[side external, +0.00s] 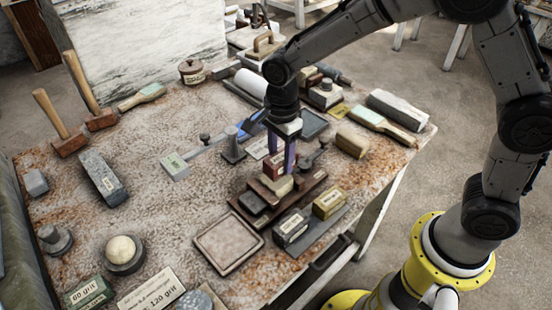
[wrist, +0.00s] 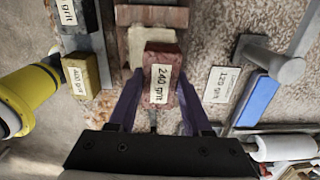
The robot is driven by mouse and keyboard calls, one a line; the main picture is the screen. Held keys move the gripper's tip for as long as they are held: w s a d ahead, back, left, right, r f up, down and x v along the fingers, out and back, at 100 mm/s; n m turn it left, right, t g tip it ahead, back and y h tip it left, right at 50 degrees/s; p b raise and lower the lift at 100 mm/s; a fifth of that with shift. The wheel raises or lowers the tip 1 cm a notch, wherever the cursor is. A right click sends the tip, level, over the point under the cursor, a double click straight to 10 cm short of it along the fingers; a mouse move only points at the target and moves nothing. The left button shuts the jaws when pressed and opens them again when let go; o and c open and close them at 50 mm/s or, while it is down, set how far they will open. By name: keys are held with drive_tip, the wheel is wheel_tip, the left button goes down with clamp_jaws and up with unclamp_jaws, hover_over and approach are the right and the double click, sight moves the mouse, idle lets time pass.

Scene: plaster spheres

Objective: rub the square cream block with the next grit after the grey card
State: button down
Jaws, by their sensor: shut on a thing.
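My gripper (side external: 282,150) is shut on a red-brown block (side external: 274,163) labelled "240 grit"; its label faces the wrist camera (wrist: 160,76). A finger stands on each side of it. The square cream block (side external: 279,186) sits on a brown wooden board (side external: 312,192), directly below the red-brown block. In the wrist view the cream block (wrist: 138,48) is partly covered by the held block. I cannot tell whether the two touch. A pale card (wrist: 222,84) beside my gripper seems to read "120 grit"; it also shows in the side view (side external: 257,149).
A yellow "400 grit" block (side external: 330,204) and a dark grit block (side external: 291,228) stand on a strip at the front edge. A shallow square tray (side external: 228,242) lies left of them. A green "60 grit" block (side external: 89,292) and plaster sphere (side external: 121,249) are at the left.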

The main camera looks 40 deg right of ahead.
sight(268, 165)
drive_tip(key=shift+d+f, duration=0.1)
drive_tip(key=shift+d, duration=0.35)
drive_tip(key=shift+a, duration=2.25)
drive_tip(key=shift+w+r, duration=0.1)
drive_tip(key=shift+r, duration=0.1)
drive_tip(key=shift+d+r, duration=0.35)
drive_tip(key=shift+d, duration=0.25)
drive_tip(key=shift+d+r, duration=0.35)
drive_tip(key=shift+d, duration=0.2)
drive_tip(key=shift+r, duration=0.1)
drive_tip(key=shift+r, duration=1.15)
drive_tip(key=shift+r, duration=0.1)
